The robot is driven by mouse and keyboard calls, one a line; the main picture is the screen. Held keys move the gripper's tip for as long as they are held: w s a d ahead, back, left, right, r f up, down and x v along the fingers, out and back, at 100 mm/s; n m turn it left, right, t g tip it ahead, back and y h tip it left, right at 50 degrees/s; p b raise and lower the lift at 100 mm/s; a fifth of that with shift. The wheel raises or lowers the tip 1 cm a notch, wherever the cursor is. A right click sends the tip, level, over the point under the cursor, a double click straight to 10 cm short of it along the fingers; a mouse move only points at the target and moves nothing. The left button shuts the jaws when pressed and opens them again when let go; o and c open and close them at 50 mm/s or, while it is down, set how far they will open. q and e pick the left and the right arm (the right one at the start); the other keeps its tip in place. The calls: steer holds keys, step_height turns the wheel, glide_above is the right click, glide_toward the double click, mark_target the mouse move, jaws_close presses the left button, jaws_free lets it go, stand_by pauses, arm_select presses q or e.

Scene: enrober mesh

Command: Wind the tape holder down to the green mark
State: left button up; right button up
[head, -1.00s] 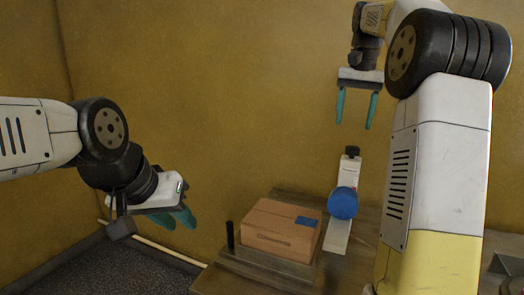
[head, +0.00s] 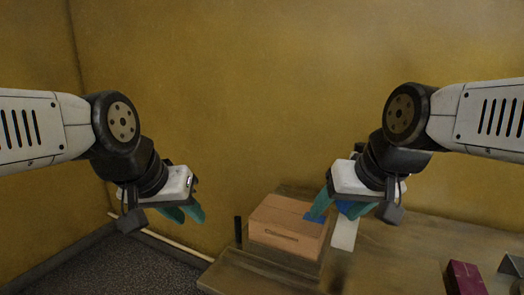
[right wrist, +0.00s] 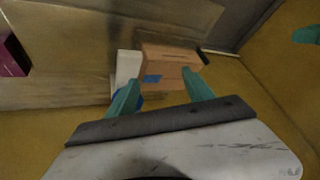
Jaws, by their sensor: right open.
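The tape holder shows as a white upright strip (head: 344,233) with a blue round part (head: 353,208), beside the cardboard box. My right gripper covers most of it in the head view. In the right wrist view its white strip (right wrist: 128,66) shows beyond the left finger, with a bit of blue behind that finger. I see no green mark. My right gripper (head: 340,207) is open and empty, in front of the holder in the head view; its fingers (right wrist: 161,93) are spread in the wrist view. My left gripper (head: 188,215) hangs open and empty, left of the box.
The cardboard box (head: 281,232) with a blue label (head: 315,218) sits on the wooden bench (head: 385,260). A black post (head: 238,230) stands left of it. A dark red block (head: 465,278) lies at the right front. The bench between holder and block is clear.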

step_height(320, 180, up, 13)
steer(key=m+g+h, duration=0.2)
steer(key=m+g, duration=0.4)
glide_above(362, 144)
steer(key=shift+s+a, duration=0.45)
steer(key=shift+w+d+f+m, duration=0.3)
steer(key=shift+w+d+m, duration=0.2)
steer(key=shift+f, duration=3.8)
jaws_close()
